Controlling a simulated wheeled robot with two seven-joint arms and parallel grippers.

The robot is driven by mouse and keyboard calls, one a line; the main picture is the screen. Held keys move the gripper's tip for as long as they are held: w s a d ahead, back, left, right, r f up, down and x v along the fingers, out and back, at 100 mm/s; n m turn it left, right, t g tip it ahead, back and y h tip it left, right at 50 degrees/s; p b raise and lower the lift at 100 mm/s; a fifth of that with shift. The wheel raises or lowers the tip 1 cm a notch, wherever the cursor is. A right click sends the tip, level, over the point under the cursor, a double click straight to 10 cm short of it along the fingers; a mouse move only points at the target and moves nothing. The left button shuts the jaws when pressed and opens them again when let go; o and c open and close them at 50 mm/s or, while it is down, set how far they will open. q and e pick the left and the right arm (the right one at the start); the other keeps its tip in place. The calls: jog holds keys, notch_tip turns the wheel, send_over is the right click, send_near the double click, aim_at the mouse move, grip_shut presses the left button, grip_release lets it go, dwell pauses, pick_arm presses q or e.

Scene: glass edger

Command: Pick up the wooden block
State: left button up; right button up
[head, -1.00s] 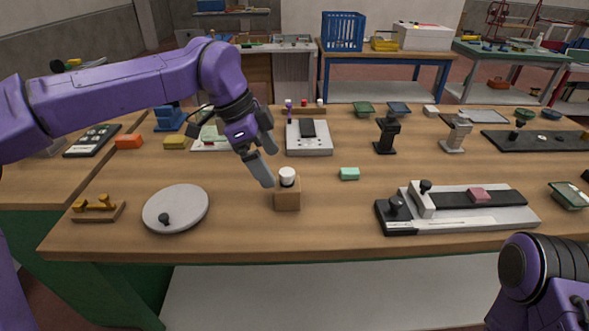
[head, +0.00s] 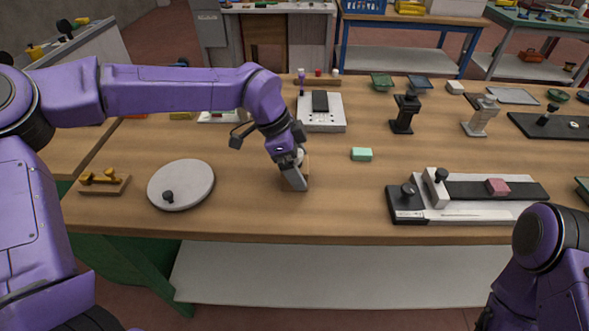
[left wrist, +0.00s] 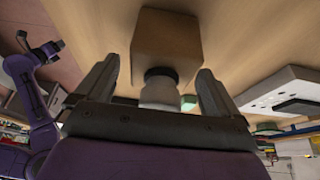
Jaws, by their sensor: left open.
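The wooden block (left wrist: 165,38) is a light brown cube with a dark-collared white knob (left wrist: 160,88). It stands near the front middle of the table, and in the head view it is mostly hidden behind my left gripper (head: 295,176). In the left wrist view, the open fingers of the left gripper (left wrist: 158,88) lie on either side of the knob, with the block just beyond the fingertips. Nothing is held. My right arm shows at lower right in the head view without its gripper. The right gripper (left wrist: 52,47) shows small in the left wrist view, its jaws unclear.
A round grey disc (head: 181,185) and a small wooden stand with brass parts (head: 104,181) lie to the left. A green block (head: 361,154) and a black-and-white fixture (head: 465,210) are to the right. A white device (head: 321,112) sits behind. The front edge is close.

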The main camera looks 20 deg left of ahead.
pick_arm(q)
jog(key=shift+f, duration=0.1)
jog(key=c, duration=1)
jog(key=shift+c, duration=0.7)
